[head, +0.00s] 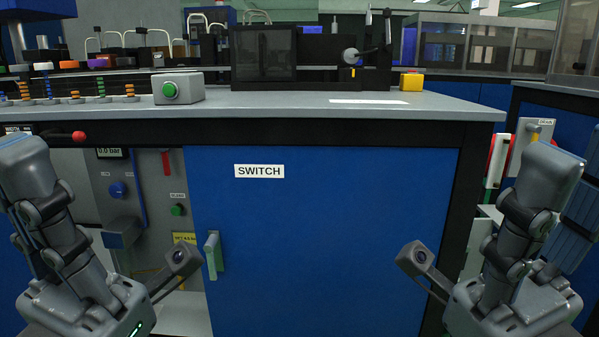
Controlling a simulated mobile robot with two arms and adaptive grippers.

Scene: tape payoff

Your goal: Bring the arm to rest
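My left gripper (35,180) is at the lower left, pointing up, in front of the open cabinet bay. My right gripper (545,190) is at the lower right, pointing up, beside the cabinet's right edge. Nothing is visible in either gripper. Each is seen from the side, so the gap between its fingers cannot be made out. On the bench top stands a black machine (262,55) with a dark window. At its right is a round grey hub (350,55) with a dark arm (375,48) reaching right to an upright piece. Both grippers are well apart from it.
The grey bench top (270,103) holds a green button box (178,89), a yellow block (411,80) and a white sheet (369,101). A red-knobbed lever (78,136) juts out left.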

